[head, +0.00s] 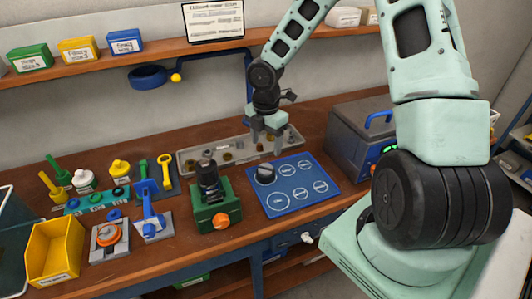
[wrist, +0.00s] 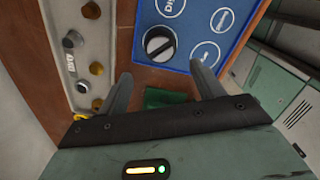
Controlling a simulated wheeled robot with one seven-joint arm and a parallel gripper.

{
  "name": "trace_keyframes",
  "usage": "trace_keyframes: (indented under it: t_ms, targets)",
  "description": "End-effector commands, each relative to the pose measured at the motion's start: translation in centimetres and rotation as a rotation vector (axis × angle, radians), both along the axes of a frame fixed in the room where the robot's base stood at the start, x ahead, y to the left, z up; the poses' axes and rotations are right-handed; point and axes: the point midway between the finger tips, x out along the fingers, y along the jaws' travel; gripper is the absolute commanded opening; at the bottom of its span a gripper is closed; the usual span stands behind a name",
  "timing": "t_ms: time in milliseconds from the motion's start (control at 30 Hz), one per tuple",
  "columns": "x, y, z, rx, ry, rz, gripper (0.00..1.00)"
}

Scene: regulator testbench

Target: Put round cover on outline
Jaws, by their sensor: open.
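A round black cover (head: 265,174) with a raised bar across its top sits on the blue board (head: 299,203), at the board's far left part. The board bears several white circular outlines with labels. In the wrist view the cover (wrist: 160,44) shows on the board (wrist: 237,45) with a pale ring around it; whether it is centred on an outline I cannot tell. My gripper (head: 265,142) is open and empty, above and behind the cover. Its two fingers (wrist: 163,85) are spread apart in the wrist view, with the cover beyond the tips and not between them.
A grey tray (head: 187,158) with several small knobs lies behind the board. A green fixture (head: 217,217) holding a black cylinder stands left of it. A grey box with a blue handle (head: 379,119) stands at right. Tools and a yellow bin (head: 55,252) fill the left.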

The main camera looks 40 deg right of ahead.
Motion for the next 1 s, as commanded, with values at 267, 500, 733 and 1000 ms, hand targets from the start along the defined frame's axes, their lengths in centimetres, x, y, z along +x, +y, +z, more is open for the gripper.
trace_keyframes:
  t_ms: [267, 500, 733, 1000]
  targets:
    - [-1.4, 4.2, 2.9, -0.023, 0.013, -0.086, 0.67]
    - [-8.3, 14.8, 8.2, -0.065, 0.007, -0.431, 0.67]
    - [-17.4, 21.8, 12.1, -0.021, -0.010, -0.803, 0.67]
    - [-23.8, 24.6, 13.8, 0.044, 0.025, -1.057, 0.67]
